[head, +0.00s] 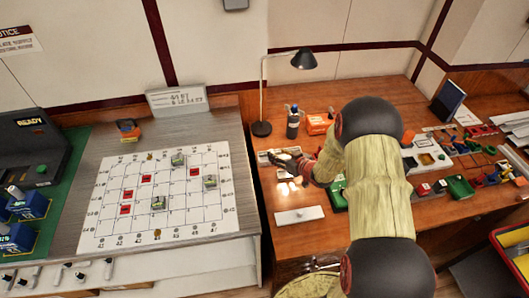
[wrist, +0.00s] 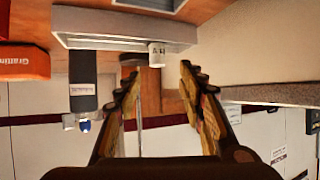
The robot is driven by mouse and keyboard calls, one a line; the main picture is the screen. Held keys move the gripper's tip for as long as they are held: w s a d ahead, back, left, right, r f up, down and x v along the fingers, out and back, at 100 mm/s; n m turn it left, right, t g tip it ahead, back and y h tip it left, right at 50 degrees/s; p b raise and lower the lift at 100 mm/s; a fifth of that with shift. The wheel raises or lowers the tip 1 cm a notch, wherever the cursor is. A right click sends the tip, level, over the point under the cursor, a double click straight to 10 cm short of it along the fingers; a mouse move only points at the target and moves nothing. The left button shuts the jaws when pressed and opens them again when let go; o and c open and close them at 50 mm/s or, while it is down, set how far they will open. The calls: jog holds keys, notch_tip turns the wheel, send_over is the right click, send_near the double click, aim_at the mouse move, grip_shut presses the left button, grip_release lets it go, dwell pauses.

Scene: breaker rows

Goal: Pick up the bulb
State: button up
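My gripper (wrist: 160,80) is open, with its two toothed fingers apart and nothing clearly held between them. In the head view my gripper (head: 284,158) is over the left part of the wooden bench, at a pale shallow tray (head: 265,158). In the wrist view a small whitish piece with dark marks (wrist: 156,54) shows at the edge of the pale tray (wrist: 110,32), ahead of the gap between the fingertips. I cannot tell whether this piece is the bulb. No bulb is clearly recognizable in the head view; my arm and gripper hide part of the tray.
A black desk lamp (head: 304,60), a dark cup (head: 292,126) and an orange box (head: 318,124) stand behind my gripper. A white flat block (head: 299,215) lies in front. Left is a desk with a white grid board (head: 108,200). Parts trays crowd the bench's right side.

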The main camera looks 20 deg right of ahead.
aim_at(272, 151)
jog(key=b+x, duration=0.1)
jog(key=x, duration=0.2)
jog(key=b+x, duration=0.1)
jog(key=x, duration=0.2)
jog(key=shift+d+f, duration=0.2)
jog(key=shift+f, duration=0.15)
jog(key=shift+w+f, duration=0.15)
jog(key=shift+w, duration=0.35)
jog(key=shift+c, duration=0.2)
grip_shut()
